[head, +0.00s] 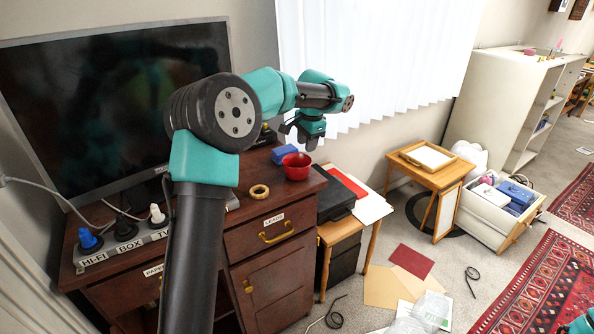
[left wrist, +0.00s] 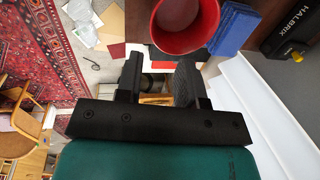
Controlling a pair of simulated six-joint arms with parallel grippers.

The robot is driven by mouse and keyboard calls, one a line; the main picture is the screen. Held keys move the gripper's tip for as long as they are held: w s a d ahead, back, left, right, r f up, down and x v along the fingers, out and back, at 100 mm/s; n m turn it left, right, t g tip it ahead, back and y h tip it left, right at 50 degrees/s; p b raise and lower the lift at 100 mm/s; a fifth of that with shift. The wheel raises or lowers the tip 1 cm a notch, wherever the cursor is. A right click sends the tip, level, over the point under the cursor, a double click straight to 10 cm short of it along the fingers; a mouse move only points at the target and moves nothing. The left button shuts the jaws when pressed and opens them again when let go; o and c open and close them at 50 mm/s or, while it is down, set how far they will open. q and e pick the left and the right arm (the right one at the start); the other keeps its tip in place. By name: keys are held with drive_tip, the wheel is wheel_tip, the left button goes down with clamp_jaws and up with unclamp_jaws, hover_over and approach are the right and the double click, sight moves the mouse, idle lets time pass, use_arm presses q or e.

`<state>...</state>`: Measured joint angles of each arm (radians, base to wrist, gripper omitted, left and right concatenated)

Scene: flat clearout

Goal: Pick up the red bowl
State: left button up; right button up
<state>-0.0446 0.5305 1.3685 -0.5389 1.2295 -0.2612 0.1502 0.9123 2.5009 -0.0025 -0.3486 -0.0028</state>
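The red bowl (head: 297,166) sits upright on the dark wooden cabinet top, near its right edge. In the left wrist view the bowl (left wrist: 184,27) shows at the top, just beyond the finger on the right, and its upper part is cut off by the frame. My left gripper (head: 301,138) is above the bowl and apart from it. In the left wrist view my left gripper (left wrist: 158,73) has its two dark fingers apart with nothing between them. My right gripper is not in view.
A blue block (head: 284,153) lies close beside the bowl. A wooden ring (head: 259,191) lies in front on the cabinet top (head: 240,207). A large TV (head: 110,100) and a labelled power strip (head: 122,248) stand to the left. A black case (head: 335,196) is to the right.

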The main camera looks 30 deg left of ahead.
sight(304, 169)
use_arm(q)
drive_tip(key=f, duration=0.5)
drive_tip(key=shift+w+a+f, duration=0.25)
drive_tip(key=shift+a+f, duration=0.1)
drive_tip(key=shift+a, duration=0.05)
drive_tip(key=shift+a+f, duration=0.1)
drive_tip(key=shift+f, duration=2.5)
clamp_jaws()
